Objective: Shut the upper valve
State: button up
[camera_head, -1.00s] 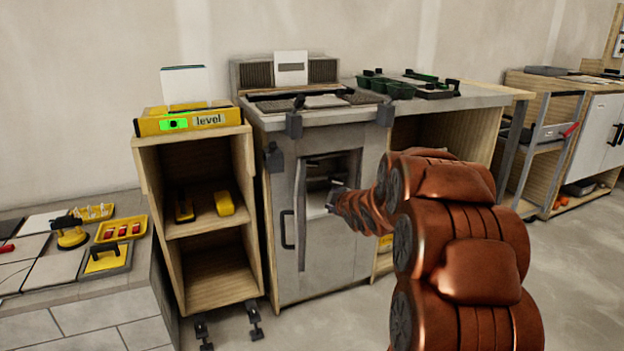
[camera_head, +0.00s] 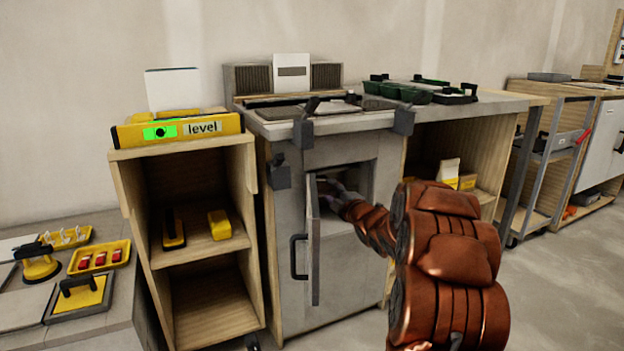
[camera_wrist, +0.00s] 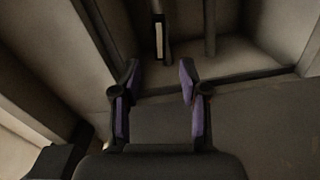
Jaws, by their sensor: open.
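I cannot make out the upper valve for certain in either view. The grey cabinet (camera_head: 350,265) stands in the middle of the head view with its narrow door (camera_head: 313,245) swung open. My gripper (camera_head: 328,185) is inside the opening, small and partly shaded there. In the wrist view my gripper (camera_wrist: 158,78) is open and empty, with purple pads on both fingers. Ahead of it a dark upright bar with a pale strip (camera_wrist: 159,38) stands inside, apart from the fingers. A thin upright rod (camera_wrist: 210,28) is to its right. I cannot tell whether either belongs to the valve.
The open door hangs close left of my forearm. A wooden shelf unit (camera_head: 130,210) with a yellow level (camera_head: 177,131) on top stands left of the cabinet. A worktop (camera_head: 345,123) with green trays (camera_head: 410,94) lies above the opening. Open floor (camera_head: 545,290) is at the right.

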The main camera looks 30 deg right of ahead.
aim_at(319, 180)
jog(key=w, duration=0.2)
jog(key=w+b, duration=0.1)
jog(key=w, duration=0.1)
jog(key=w+b, duration=0.1)
jog(key=w, duration=0.2)
jog(key=shift+d+f, duration=0.1)
jog(key=shift+d, duration=0.25)
jog(key=shift+w, duration=0.7)
grip_shut()
